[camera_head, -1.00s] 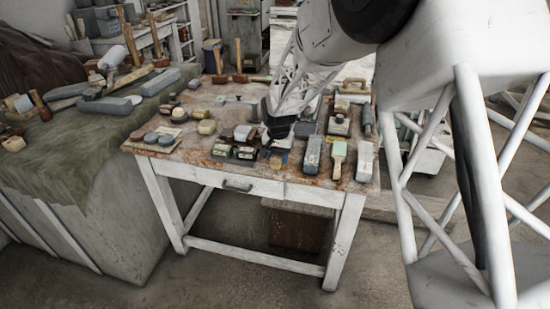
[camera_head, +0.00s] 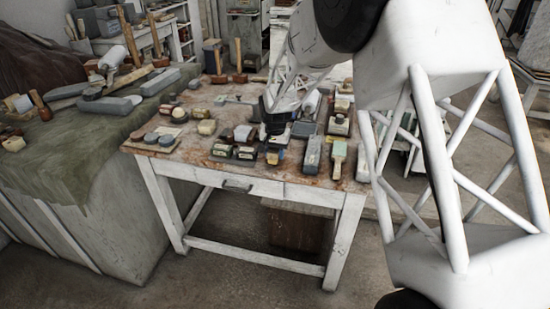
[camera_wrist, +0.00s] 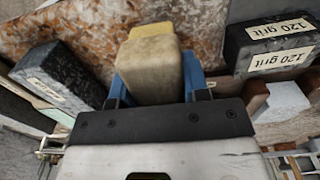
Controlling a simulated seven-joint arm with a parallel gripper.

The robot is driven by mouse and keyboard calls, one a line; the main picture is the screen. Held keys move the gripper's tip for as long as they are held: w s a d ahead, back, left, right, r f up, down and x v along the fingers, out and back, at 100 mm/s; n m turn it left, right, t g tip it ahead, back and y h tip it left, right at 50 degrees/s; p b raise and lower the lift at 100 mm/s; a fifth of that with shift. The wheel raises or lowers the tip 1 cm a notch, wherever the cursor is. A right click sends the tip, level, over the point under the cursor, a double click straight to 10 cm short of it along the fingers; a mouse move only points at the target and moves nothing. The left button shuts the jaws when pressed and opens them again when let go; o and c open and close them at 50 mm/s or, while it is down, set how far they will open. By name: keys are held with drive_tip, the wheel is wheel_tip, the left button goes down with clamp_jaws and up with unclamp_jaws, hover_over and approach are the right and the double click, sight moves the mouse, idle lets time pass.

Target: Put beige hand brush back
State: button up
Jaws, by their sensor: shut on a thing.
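The beige hand brush (camera_wrist: 152,68) is between the two blue fingers of my gripper (camera_wrist: 155,82) in the wrist view. It has a worn, dull beige body with a yellower part at its far end. My gripper is shut on it. In the head view my gripper (camera_head: 276,146) is over the front middle of the worktable, and the brush (camera_head: 272,158) shows just below it, close to the table's front edge. I cannot tell whether the brush touches the tabletop.
A grey block (camera_head: 312,154) and a green-and-wood brush (camera_head: 338,158) lie to the right on the worktable (camera_head: 190,150). Stained bare tabletop shows beyond the brush.

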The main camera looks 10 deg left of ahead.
drive_tip(key=shift+f, duration=1.2)
drive_tip(key=shift+f, duration=0.1)
drive_tip(key=o, duration=0.8)
drive_tip(key=shift+o, duration=0.2)
wheel_tip(320, 180, up, 12)
drive_tip(key=shift+r, duration=0.1)
idle(0.3)
